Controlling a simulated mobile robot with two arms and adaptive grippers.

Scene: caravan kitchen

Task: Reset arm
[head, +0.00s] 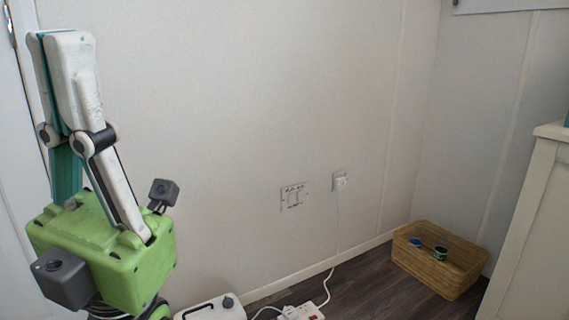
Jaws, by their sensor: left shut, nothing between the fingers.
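My left gripper (53,42) is at the left of the head view, in front of the pale wall. Its green body is low and its white and teal fingers point up. The fingers are shut together with nothing held between them. The gripper is clear of other objects in the picture. My right gripper is not in view.
A wicker basket (425,270) with small items stands on the dark floor (375,300) in the corner. A white container (212,309) and a power strip (301,312) are at the bottom edge. A cord runs up to a wall socket (340,180). A white cabinet (535,235) stands at the right.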

